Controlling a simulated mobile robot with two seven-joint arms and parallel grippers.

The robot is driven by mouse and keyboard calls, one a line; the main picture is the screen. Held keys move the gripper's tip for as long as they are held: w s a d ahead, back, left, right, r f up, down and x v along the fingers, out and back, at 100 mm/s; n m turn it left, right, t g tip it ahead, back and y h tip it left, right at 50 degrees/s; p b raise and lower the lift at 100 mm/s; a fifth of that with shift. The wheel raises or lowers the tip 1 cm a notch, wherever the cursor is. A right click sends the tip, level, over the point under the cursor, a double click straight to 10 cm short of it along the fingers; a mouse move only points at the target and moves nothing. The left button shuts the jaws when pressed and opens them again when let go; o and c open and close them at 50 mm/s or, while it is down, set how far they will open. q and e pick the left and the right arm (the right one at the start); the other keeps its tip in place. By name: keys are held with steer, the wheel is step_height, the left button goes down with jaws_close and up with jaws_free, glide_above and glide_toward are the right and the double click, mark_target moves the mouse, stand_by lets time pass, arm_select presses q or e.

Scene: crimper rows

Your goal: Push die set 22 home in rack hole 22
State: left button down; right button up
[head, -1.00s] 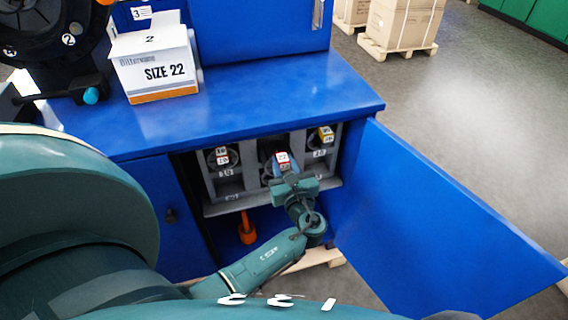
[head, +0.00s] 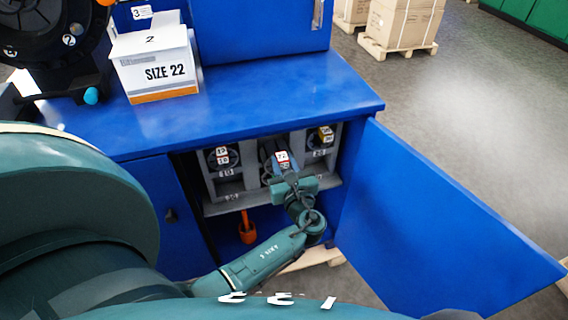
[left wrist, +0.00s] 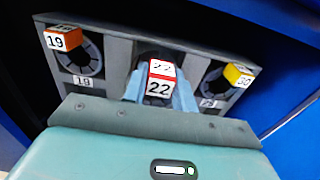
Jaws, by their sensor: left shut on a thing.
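Die set 22 (head: 282,157), with a red and white tag reading 22, is at the middle position of the grey rack (head: 225,200) inside the open blue cabinet. My left gripper (head: 280,171) is shut on it from the front. In the left wrist view the tagged die set 22 (left wrist: 161,82) sits between the two light blue fingers of my left gripper (left wrist: 161,92). Rack hole 22 is hidden behind the die set and fingers, so I cannot tell how deep it sits. My right gripper is not in view.
Die set 19 (left wrist: 65,39) with an orange tag sits to the left, and die set 30 (left wrist: 238,76) with a yellow tag to the right. The cabinet door (head: 440,220) stands open at right. A SIZE 22 box (head: 155,65) is on top. An orange object (head: 247,232) is below the rack.

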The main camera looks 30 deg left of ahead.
mark_target(277, 147)
arm_select(q)
steer(key=shift+r+b+x, duration=0.15)
steer(key=shift+b+x, duration=0.1)
steer(key=shift+x, duration=1.35)
steer(key=shift+r+b+x, duration=0.2)
steer(key=shift+x, duration=1.4)
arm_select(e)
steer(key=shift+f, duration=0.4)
arm_select(q)
steer(key=c, duration=1.5)
jaws_free()
steer(key=o, duration=0.4)
steer(key=shift+d+f, duration=0.1)
steer(key=shift+f, duration=0.05)
steer(key=shift+o, duration=0.3)
steer(key=shift+s+f, duration=0.15)
steer(key=shift+f, duration=0.25)
steer(key=shift+d, duration=0.1)
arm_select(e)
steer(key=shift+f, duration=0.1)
arm_select(q)
steer(key=v, duration=1.3)
steer(key=shift+r+p, duration=0.3)
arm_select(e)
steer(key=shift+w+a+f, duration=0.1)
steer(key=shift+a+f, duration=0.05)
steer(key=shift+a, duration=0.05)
